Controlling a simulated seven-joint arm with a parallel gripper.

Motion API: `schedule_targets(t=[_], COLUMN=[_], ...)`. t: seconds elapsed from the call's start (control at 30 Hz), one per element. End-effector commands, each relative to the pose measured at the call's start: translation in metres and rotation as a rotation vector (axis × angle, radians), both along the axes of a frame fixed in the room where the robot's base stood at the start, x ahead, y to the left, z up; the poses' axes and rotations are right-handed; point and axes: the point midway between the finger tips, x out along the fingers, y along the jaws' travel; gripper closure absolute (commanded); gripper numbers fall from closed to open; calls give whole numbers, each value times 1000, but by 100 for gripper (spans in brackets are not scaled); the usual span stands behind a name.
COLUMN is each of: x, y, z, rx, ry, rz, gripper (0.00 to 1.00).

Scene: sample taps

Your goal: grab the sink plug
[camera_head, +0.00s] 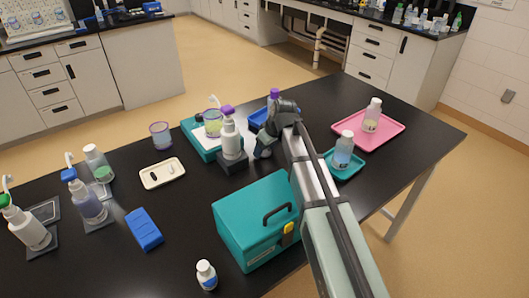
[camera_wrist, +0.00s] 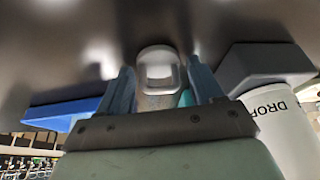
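My gripper (camera_head: 262,146) is low over the black bench, beside the white pump bottle (camera_head: 230,138) and near the blue tray (camera_head: 259,118). In the wrist view my gripper (camera_wrist: 160,78) has its two fingers apart. A small pale rounded piece with a squarish light centre (camera_wrist: 160,72) shows between them, with narrow gaps on both sides; it may be the sink plug, but I cannot tell for sure. My arm and gripper hide that spot in the head view. I cannot make out a sink plug there.
A teal toolbox (camera_head: 258,225) stands close in front. Bottles stand on the teal tray (camera_head: 345,172) and pink tray (camera_head: 395,126) to the right. A cream dish (camera_head: 150,181) with small items lies left. In the wrist view a lettered white cylinder (camera_wrist: 285,135) is close at right.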

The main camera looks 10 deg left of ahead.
Motion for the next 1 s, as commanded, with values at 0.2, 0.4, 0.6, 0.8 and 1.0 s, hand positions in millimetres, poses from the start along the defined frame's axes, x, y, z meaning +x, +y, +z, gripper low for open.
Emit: schedule_targets(t=[0.2, 0.4, 0.6, 0.8, 1.0], x=[0, 0, 0, 1, 1], y=[0, 0, 0, 0, 0], z=[0, 0, 0, 6, 32], rx=[0, 0, 0, 1, 1], ry=[0, 0, 0, -2, -3], rz=[0, 0, 0, 0, -1], gripper=[56, 75, 80, 80, 80])
